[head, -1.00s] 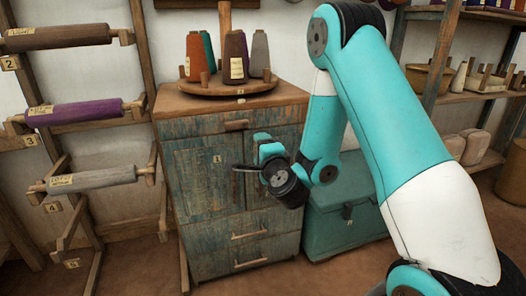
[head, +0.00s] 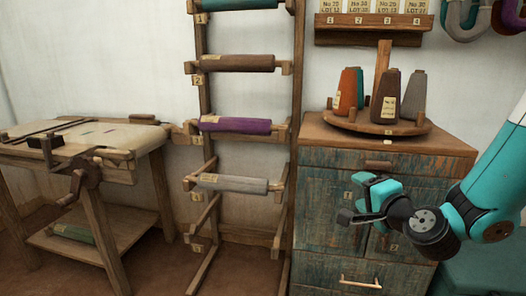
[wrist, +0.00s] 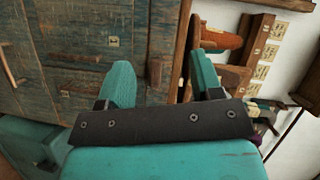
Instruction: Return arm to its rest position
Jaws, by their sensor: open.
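My gripper (head: 352,203) is at the right of the head view, in front of the worn blue-green cabinet (head: 325,240). In the wrist view its two teal fingers (wrist: 160,80) stand apart with nothing between them. Beyond them show the cabinet front (wrist: 60,45) and part of the wooden rack. My arm reaches in from the right edge of the head view, bent, with its upper part out of frame.
A round wooden stand (head: 350,122) with several yarn cones tops the cabinet. A wall rack (head: 300,90) holds several rolls. A wooden table (head: 120,150) stands at left. A teal chest (wrist: 35,145) sits beside the cabinet. Floor before the rack is clear.

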